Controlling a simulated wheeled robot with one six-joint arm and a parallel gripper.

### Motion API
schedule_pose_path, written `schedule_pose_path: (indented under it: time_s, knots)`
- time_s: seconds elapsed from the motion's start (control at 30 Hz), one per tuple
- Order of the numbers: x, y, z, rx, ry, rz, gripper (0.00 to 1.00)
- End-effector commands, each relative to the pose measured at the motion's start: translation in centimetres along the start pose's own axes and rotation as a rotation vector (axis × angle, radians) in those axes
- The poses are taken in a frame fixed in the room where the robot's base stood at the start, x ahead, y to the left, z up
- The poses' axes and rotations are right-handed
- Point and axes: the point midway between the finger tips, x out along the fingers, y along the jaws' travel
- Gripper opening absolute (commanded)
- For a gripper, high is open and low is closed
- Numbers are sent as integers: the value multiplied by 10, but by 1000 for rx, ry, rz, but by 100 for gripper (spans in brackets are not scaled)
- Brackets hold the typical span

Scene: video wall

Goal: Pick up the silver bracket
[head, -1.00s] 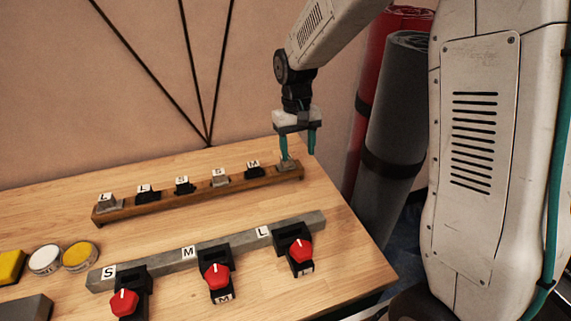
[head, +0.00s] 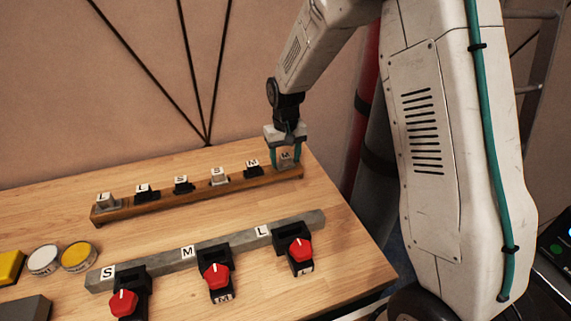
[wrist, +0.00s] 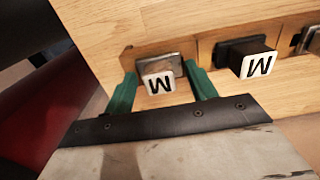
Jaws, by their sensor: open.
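A silver bracket (head: 286,161) with a white M tag stands at the right end of the brown wooden rack (head: 205,198). My gripper (head: 288,165) is open, with one green finger on each side of this bracket. In the wrist view, the silver bracket (wrist: 173,66) sits between the spread fingers of my gripper (wrist: 161,75). I cannot tell whether either finger touches it. Two other silver brackets are on the rack: one tagged S (head: 219,176) and one tagged L (head: 105,202) at the left end.
Black brackets stand on the rack, the closest tagged M (head: 252,168); it also shows in the wrist view (wrist: 240,52). A grey bar (head: 215,247) with red knobs (head: 216,276) lies in front. Yellow and white buttons (head: 44,259) are at the left.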

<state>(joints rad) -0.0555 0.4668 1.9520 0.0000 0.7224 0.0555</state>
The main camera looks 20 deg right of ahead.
Motion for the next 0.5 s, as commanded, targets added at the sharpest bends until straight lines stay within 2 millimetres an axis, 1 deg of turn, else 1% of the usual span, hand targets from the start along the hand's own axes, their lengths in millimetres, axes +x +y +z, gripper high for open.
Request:
schedule_pose_path:
  time_s: [0.13,0.17,0.2,0.27,0.3,0.33,0.5]
  knots:
    - [0,0,0,0,0,0,56]
    - [0,0,0,0,0,0,48]
    - [0,0,0,0,0,0,37]
    - [0,0,0,0,0,0,20]
    - [0,0,0,0,0,0,9]
    - [0,0,0,0,0,0,1]
    - [-1,0,0,0,0,0,1]
